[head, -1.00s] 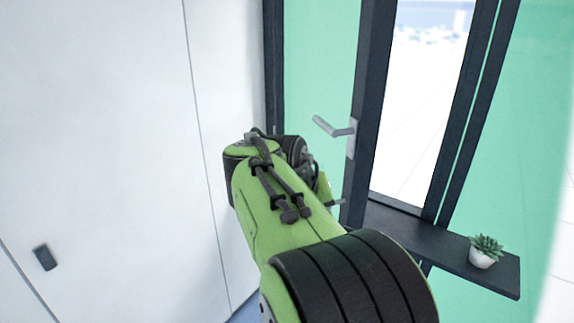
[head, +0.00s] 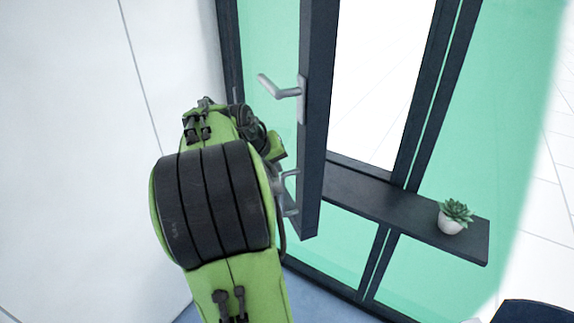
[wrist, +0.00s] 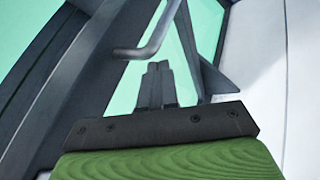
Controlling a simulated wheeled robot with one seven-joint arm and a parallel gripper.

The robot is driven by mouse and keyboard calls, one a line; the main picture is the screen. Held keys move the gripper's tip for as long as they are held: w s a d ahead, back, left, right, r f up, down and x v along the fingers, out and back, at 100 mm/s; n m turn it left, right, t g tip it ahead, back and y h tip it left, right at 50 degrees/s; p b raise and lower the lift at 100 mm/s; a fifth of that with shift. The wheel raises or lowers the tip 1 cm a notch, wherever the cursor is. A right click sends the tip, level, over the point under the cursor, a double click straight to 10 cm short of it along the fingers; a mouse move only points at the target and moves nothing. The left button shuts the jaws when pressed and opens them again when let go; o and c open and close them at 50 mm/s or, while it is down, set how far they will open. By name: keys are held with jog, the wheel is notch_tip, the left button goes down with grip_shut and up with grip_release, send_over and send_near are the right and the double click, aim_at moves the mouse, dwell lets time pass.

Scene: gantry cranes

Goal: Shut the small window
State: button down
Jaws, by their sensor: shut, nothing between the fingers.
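The small window (head: 313,130) is a dark-framed green glass sash, standing open. Its free edge is apart from the fixed frame, and a bright gap shows to its right. A grey lever handle (head: 278,88) sits near that edge. In the wrist view a grey handle (wrist: 150,42) shows just beyond my fingers. My gripper (wrist: 158,66) is shut and empty, pointing toward the glass. I cannot tell whether it touches the sash. In the head view my arm covers the lower left of the sash and mostly hides the gripper.
A dark sill (head: 400,212) runs below the opening, with a small potted plant (head: 453,217) near its right end. A white wall (head: 70,150) stands close at the left. Fixed green glass (head: 490,110) is at the right. Blue floor (head: 312,300) shows below.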

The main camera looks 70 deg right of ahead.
jog(key=shift+s+d+r, duration=0.25)
jog(key=shift+s+d, duration=0.9)
jog(key=shift+s, duration=0.1)
